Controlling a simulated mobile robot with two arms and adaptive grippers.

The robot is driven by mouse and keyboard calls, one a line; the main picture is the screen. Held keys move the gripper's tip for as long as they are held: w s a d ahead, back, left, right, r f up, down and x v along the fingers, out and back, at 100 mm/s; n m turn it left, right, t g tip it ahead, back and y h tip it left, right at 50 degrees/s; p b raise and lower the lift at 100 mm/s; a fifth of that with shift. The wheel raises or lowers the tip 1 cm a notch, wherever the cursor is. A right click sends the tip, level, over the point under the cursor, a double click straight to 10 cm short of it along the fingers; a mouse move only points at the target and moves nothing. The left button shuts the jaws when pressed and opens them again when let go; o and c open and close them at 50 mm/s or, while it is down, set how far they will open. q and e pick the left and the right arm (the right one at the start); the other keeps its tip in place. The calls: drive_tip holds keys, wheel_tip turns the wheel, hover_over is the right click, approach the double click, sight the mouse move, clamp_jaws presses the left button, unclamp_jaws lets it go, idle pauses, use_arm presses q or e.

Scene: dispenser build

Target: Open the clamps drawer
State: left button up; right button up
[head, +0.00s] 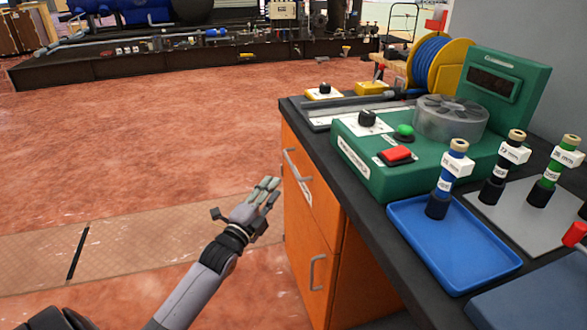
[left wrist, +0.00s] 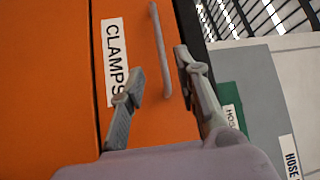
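The clamps drawer (head: 312,180) is the upper orange front of the cabinet under the bench, and it looks closed. Its white CLAMPS label (left wrist: 116,60) and grey bar handle (left wrist: 161,50) show in the left wrist view. The handle (head: 291,164) also shows in the head view. My left gripper (head: 268,190) is beside the drawer front. Its two fingers are apart, and in the left wrist view the handle appears between them (left wrist: 159,68). I cannot tell whether either finger touches it. My right gripper is not in view.
A lower orange front (head: 312,270) with its own handle is below the drawer. On the dark benchtop are a green machine (head: 390,165), a blue tray (head: 455,255), a grey plate with labelled cylinders and a hose reel (head: 440,65). The floor left of the cabinet is clear.

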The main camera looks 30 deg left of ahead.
sight(291, 164)
use_arm(q)
drive_tip(key=shift+w+a+r+b, duration=0.15)
drive_tip(key=shift+w+r+b, duration=0.1)
drive_tip(key=shift+w, duration=1.6)
drive_tip(key=shift+w+a+r+b, duration=0.2)
drive_tip(key=shift+w+r+b, duration=0.1)
drive_tip(key=shift+w, duration=1.6)
drive_tip(key=shift+w+a+r+b, duration=0.15)
drive_tip(key=shift+w+r+b, duration=0.1)
drive_tip(key=shift+w, duration=1.6)
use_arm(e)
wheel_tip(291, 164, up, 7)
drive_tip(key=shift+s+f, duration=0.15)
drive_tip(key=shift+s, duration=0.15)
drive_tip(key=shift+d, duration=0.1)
use_arm(q)
clamp_jaws()
